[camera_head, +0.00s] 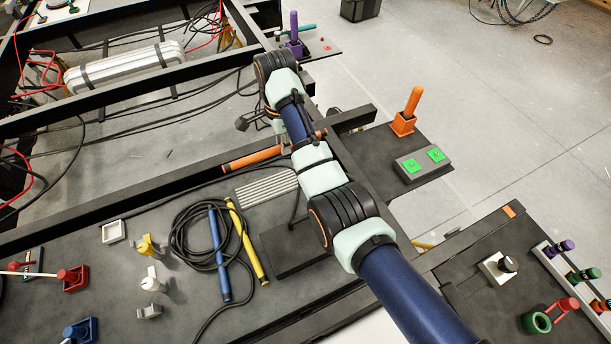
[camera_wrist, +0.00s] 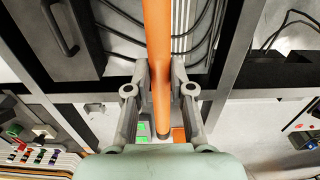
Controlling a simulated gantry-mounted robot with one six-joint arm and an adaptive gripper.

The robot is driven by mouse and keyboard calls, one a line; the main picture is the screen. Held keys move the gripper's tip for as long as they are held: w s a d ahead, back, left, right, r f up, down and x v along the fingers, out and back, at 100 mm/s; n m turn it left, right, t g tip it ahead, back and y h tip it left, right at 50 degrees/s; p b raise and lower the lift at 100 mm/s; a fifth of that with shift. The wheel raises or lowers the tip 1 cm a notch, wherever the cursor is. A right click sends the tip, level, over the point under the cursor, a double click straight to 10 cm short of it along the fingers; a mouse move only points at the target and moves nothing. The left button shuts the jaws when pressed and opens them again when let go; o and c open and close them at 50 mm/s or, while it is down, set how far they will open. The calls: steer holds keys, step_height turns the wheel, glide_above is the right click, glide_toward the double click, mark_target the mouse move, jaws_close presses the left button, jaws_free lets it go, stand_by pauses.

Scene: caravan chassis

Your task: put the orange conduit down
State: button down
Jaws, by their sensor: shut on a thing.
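The orange conduit (camera_head: 252,158) is a straight tube that shows left of my arm in the head view, and part of it is hidden behind the arm. In the wrist view the orange conduit (camera_wrist: 158,45) runs from the top edge down between my fingers. My gripper (camera_wrist: 160,92) is shut on it, with one grey finger on each side. The conduit appears above the dark chassis beams, but I cannot tell how high. In the head view my gripper is mostly hidden by my arm.
A blue tube (camera_head: 219,255) and a yellow tube (camera_head: 246,240) lie beside coiled black cable. A ribbed grey plate (camera_head: 266,187) lies near the conduit. A grey block with green pads (camera_head: 424,162) and an orange holder with a peg (camera_head: 404,122) stand to the right.

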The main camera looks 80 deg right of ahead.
mark_target(287, 187)
steer(key=shift+w+f, duration=0.1)
steer(key=shift+f, duration=0.1)
step_height(287, 187, down, 20)
steer(key=b, duration=0.7)
steer(key=shift+a+r+b, duration=0.1)
steer(key=shift+a+b, duration=0.05)
steer(key=shift+b, duration=0.2)
steer(key=shift+w+r, duration=0.1)
steer(key=shift+r, duration=0.05)
steer(key=c, duration=1.5)
jaws_free()
steer(key=shift+f, duration=0.25)
steer(key=o, duration=0.5)
steer(key=shift+r, duration=0.1)
